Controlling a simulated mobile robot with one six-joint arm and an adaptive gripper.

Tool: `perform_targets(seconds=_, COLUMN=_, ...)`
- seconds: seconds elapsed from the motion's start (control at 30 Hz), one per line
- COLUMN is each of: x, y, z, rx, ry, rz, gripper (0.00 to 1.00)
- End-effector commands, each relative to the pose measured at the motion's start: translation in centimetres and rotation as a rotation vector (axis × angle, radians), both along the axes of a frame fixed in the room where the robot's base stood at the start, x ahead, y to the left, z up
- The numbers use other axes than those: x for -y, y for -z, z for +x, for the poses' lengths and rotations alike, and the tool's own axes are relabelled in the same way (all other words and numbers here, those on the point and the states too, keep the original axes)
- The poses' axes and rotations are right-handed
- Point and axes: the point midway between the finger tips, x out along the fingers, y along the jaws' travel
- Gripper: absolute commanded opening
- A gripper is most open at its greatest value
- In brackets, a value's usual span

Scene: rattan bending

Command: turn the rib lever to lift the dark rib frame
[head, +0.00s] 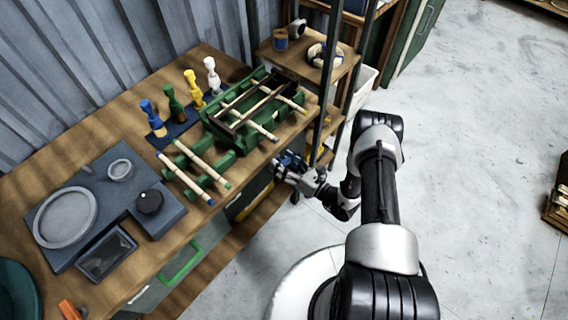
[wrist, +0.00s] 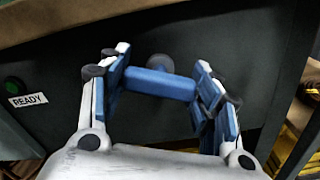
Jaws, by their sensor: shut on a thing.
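The rib lever (wrist: 160,84) is a blue bar on a dark round hub, on a dark panel below the bench edge. In the wrist view my gripper (wrist: 157,90) has its blue-padded fingers at both ends of the bar, shut on it. The bar lies nearly level, tilted slightly down to the right. In the head view my gripper (head: 287,167) is at the bench's front, below the top; the lever cannot be made out there. The dark rib frame (head: 262,103) sits in the green fixture (head: 239,133), among pale rods; whether it is raised is unclear.
A READY label (wrist: 28,99) and a green button (wrist: 13,85) are left of the lever. Two pale rods (head: 202,161) lie on a green rack by the bench edge. Dark upright posts (head: 325,90) stand close behind my gripper. Open floor (head: 470,130) lies right.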

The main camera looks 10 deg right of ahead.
Motion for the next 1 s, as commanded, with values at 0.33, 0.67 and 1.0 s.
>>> perform_targets(seconds=0.33, x=-0.05, y=0.04, z=-0.05, rx=-0.196, ry=-0.001, rz=0.267, gripper=0.34)
perform_targets(seconds=0.67, x=-0.06, y=0.05, z=-0.05, rx=-0.380, ry=-0.001, rz=0.520, gripper=0.34)
perform_targets(seconds=1.0, x=-0.06, y=0.05, z=-0.05, rx=-0.552, ry=-0.001, rz=0.756, gripper=0.34)
